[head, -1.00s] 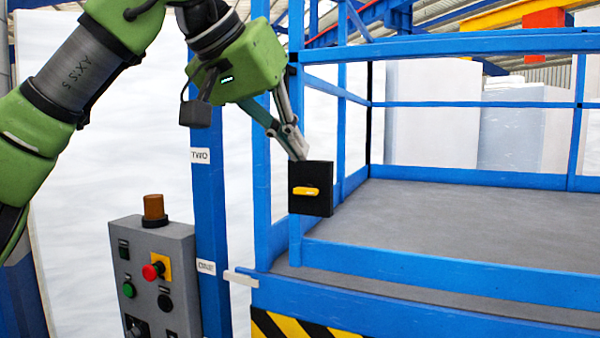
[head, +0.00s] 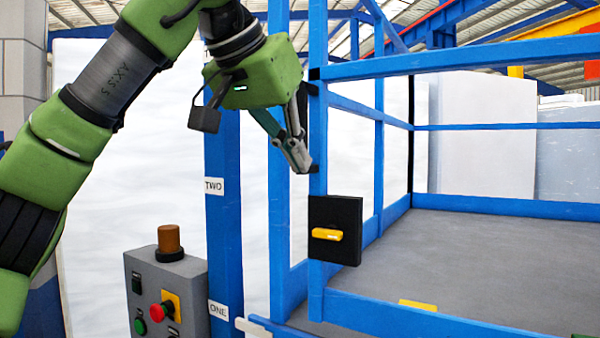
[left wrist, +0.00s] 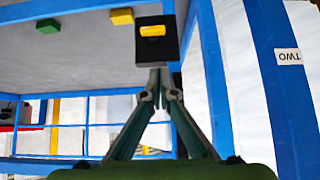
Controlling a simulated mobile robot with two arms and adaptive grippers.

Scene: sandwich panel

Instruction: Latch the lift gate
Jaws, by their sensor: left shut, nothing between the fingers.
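The latch is a black plate (head: 347,212) with a yellow handle (head: 326,234), mounted on a blue post of the lift's railing (head: 460,60). The handle lies about level. My left gripper (head: 303,168) is shut and empty, with its fingertips just above and left of the plate and apart from the handle. In the left wrist view the fingertips (left wrist: 160,72) point at the plate's edge, and the yellow handle (left wrist: 151,31) shows beyond them. I cannot tell whether the fingertips touch the post or plate. My right gripper is not in view.
A grey control box (head: 165,295) with buttons and an orange beacon stands at the lower left. A blue column (head: 222,240) with floor labels stands behind it. A yellow block (head: 417,305) lies on the grey platform floor (head: 480,255); a green block (left wrist: 47,26) shows in the left wrist view.

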